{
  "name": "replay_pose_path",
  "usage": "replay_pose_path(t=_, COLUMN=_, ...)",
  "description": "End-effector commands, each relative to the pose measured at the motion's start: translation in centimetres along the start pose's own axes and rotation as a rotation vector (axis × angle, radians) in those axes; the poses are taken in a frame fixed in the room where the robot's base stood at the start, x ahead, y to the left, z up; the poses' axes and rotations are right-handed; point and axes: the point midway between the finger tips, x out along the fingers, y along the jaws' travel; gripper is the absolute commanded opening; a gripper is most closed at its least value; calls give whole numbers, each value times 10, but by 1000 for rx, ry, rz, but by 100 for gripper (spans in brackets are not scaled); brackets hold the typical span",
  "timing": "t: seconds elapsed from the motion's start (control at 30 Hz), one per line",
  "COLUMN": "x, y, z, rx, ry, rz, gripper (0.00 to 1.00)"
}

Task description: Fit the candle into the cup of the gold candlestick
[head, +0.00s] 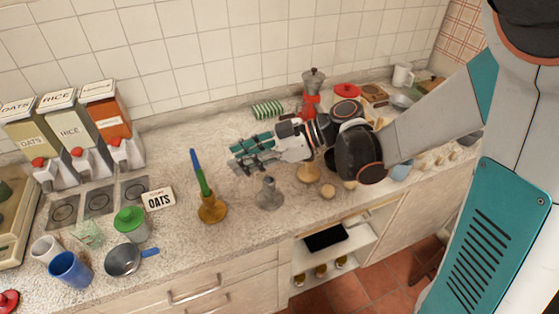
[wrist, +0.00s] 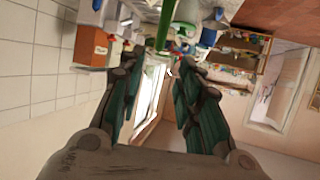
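The gold candlestick (head: 212,210) stands on the counter left of my gripper in the head view. The candle (head: 199,172), blue above and green below, rises from its top and leans left. Its lower end meets the candlestick's top; how deep it sits in the cup I cannot tell. My gripper (head: 236,158) is to the right of the candle, pointing left, apart from it. In the wrist view my gripper's fingers (wrist: 160,60) are spread with nothing between them. The green part of the candle (wrist: 164,25) shows beyond them at the top.
An oats sign (head: 159,198), a green-lidded jar (head: 131,224) and a small pan (head: 123,260) are to the left. A red moka pot (head: 312,95) stands behind my arm. Counter behind the candle is clear.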

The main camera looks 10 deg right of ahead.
Motion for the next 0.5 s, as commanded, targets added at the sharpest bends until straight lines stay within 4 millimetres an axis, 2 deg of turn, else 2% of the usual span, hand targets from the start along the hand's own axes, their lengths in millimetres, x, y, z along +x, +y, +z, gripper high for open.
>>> replay_pose_path(t=0.17, x=-2, y=-2, z=0, rx=30, ry=-25, rz=12, gripper=32)
replay_pose_path(t=0.27, x=-9, y=-6, z=0, rx=107, ry=-86, rz=46, gripper=32)
replay_pose_path(t=0.5, x=-45, y=-28, z=9, rx=403, ry=-307, rz=241, gripper=32)
